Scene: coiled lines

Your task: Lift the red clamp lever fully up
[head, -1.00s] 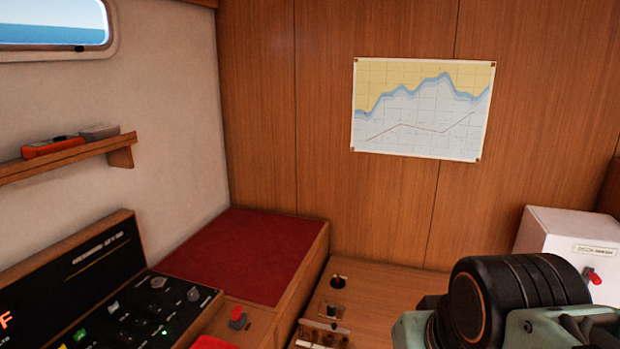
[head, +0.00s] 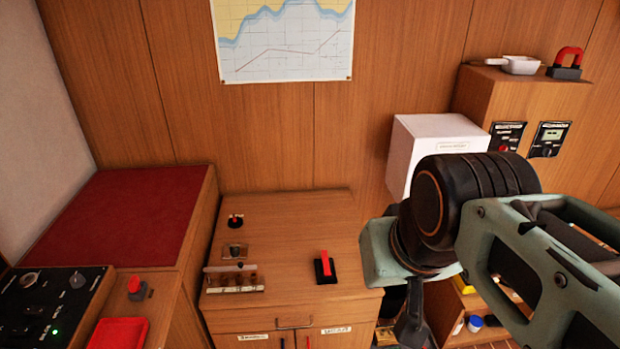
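A red lever (head: 325,264) on a black base stands at the right of the wooden cabinet top (head: 290,225). It looks roughly upright with a slight tilt; its exact angle is hard to tell from here. My arm comes in from the right, its black joint to the right of the lever and apart from it. A dark part (head: 411,322) hangs below the arm, at the right of the cabinet. It may belong to my gripper, but no fingertips can be made out.
A red knob (head: 235,219), a small fitting and a rack (head: 234,281) stand left of the lever. A white box (head: 432,142) is behind my arm. A red-topped bench (head: 120,215), a red button (head: 135,286) and a black panel (head: 50,305) lie left. The cabinet's middle is clear.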

